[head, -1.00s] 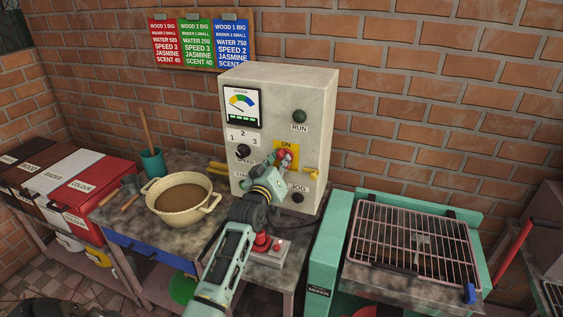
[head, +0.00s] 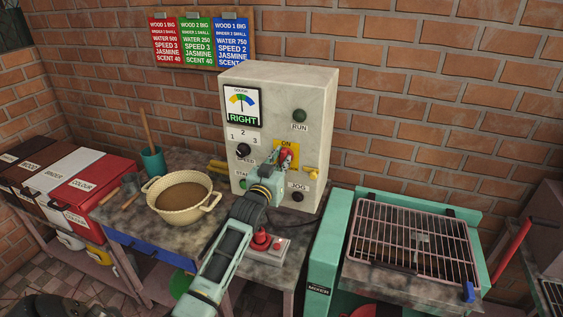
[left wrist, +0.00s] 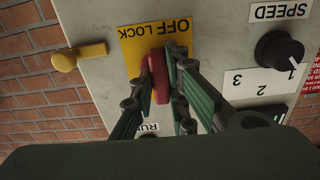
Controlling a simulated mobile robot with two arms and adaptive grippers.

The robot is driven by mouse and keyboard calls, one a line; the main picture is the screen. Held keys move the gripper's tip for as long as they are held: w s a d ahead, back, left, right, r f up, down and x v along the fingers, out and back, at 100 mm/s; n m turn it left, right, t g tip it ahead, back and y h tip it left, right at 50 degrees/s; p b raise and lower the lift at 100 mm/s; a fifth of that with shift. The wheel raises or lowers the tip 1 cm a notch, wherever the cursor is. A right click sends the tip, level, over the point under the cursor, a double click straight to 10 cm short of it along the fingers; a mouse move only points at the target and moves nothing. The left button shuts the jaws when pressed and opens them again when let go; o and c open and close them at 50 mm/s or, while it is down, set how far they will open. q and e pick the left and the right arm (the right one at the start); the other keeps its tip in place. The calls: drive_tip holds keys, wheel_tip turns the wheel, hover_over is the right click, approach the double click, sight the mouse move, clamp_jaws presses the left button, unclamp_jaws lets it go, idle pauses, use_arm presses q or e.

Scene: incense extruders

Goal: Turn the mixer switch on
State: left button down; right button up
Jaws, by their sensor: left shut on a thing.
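The grey control box (head: 262,100) stands at the back of the bench. Its red switch handle (head: 286,155) sits on a yellow plate (head: 287,144) marked ON at the top. In the left wrist view, which is upside down, the red handle (left wrist: 160,76) stands about upright and the plate (left wrist: 142,49) reads OFF LOCK. My left gripper (left wrist: 158,82) is shut on the handle, with a finger on either side. In the head view the left gripper (head: 280,166) covers the lower part of the switch. The box's gauge (head: 242,105) shows its needle near the middle and a green RIGHT. My right gripper is not in view.
A SPEED knob (head: 243,151) and a green RUN lamp (head: 299,116) are on the box. A bowl of brown mix (head: 180,211) is left of my arm. A red button box (head: 267,244) is beside my forearm. The teal mixer (head: 318,262) with a grille stands right.

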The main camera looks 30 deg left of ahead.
use_arm(q)
drive_tip(key=shift+f, duration=0.1)
drive_tip(key=c, duration=1.7)
unclamp_jaws()
drive_tip(key=shift+s, duration=0.1)
drive_tip(key=shift+s+d, duration=0.15)
drive_tip(key=shift+s, duration=0.2)
drive_tip(key=v, duration=1.1)
